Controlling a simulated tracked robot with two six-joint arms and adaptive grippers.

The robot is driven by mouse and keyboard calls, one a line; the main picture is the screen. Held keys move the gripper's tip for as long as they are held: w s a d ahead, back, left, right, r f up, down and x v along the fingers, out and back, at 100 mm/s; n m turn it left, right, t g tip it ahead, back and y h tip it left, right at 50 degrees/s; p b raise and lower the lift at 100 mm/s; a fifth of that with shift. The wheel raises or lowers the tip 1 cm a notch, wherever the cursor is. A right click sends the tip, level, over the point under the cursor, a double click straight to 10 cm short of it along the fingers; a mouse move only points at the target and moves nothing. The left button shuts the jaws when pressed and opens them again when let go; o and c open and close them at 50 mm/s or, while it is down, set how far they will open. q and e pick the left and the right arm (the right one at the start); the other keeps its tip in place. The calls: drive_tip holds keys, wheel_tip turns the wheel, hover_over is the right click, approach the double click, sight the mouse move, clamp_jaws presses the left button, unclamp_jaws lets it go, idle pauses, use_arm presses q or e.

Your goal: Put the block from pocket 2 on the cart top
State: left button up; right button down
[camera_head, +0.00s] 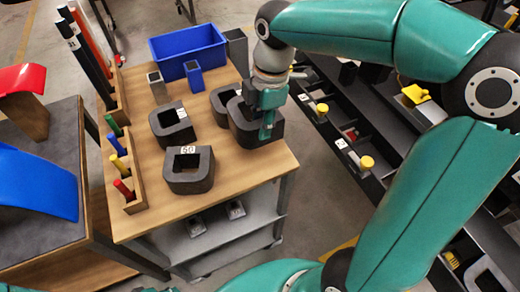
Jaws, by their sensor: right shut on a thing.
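My right gripper (268,118) reaches in from the upper right and is shut on the wall of a dark grey block (242,128) with a square opening. This block is at the right edge of the wooden cart top (226,180). I cannot tell whether it rests on the top or hangs just above it. Its far side is partly hidden by the gripper. Three similar dark blocks are on the cart top: one in front (188,182) with a white label, one at the middle left (165,130), and one behind the held block (219,108). My left gripper is out of view.
A blue bin (188,52), a small blue holder (194,78) and grey square tubes stand at the back. A wooden rack (134,190) with coloured handles lines the left edge. A dark shelf unit with yellow knobs (366,162) is at right. The cart top's front right is clear.

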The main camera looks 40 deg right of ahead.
wheel_tip(320, 180, down, 10)
drive_tip(key=shift+f, duration=0.2)
idle(0.3)
drive_tip(key=c, duration=0.9)
unclamp_jaws()
drive_tip(key=shift+r, duration=0.1)
drive_tip(key=r, duration=0.4)
drive_tip(key=d+r, duration=0.1)
drive_tip(key=r, duration=0.6)
drive_tip(key=shift+s+d+r, duration=0.2)
drive_tip(key=shift+r, duration=0.2)
